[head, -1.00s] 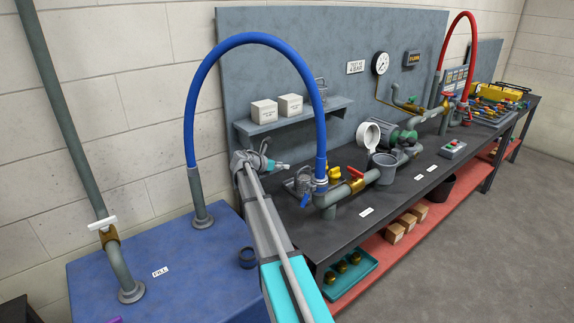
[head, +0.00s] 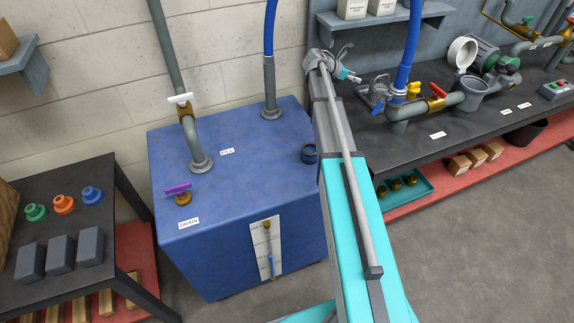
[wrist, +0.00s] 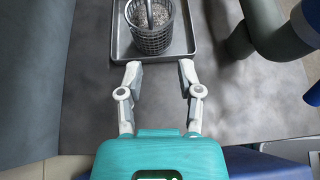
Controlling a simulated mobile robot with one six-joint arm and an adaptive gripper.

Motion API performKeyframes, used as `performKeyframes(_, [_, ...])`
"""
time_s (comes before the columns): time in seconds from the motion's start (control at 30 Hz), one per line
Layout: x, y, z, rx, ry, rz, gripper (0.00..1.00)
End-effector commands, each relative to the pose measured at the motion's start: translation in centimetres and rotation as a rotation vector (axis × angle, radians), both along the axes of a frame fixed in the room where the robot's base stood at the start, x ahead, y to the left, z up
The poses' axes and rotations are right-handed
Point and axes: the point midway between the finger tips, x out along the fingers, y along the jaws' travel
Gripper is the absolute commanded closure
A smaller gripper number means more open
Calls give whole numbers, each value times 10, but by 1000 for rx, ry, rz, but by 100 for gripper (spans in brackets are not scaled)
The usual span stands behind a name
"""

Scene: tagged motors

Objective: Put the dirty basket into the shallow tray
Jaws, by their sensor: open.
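A grey mesh basket (wrist: 152,32) with a raised handle stands in a shallow metal tray (wrist: 122,45) at the top of the wrist view. Pale speckled stuff shows inside it. In the head view the basket (head: 378,90) is small, at the near left end of the dark bench, beside the grey pipe. My gripper (wrist: 160,67) is open and empty, its fingers pointing at the tray's near edge, just short of the basket. In the head view my gripper (head: 352,76) is left of the basket. The basket's top is cut off in the wrist view.
A pipe with a red-handled valve (head: 437,97) and a blue hose (head: 408,50) stand close right of the basket. A blue tank (head: 270,180) is left of my arm. A teal tray (head: 410,187) with brass parts lies on the red lower shelf. The dark bench (head: 440,150) has free room in front.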

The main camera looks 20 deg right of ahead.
Motion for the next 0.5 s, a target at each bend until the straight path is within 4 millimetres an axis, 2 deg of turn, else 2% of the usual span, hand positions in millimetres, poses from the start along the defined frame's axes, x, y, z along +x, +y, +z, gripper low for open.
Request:
performKeyframes(0.03, [-13, 15, -5, 35, -49, -21, 53])
performKeyframes(0.27, [-62, 87, -37, 254, -337, -206, 53])
performKeyframes(0.5, [-120, 169, -66, 492, -590, -483, 53])
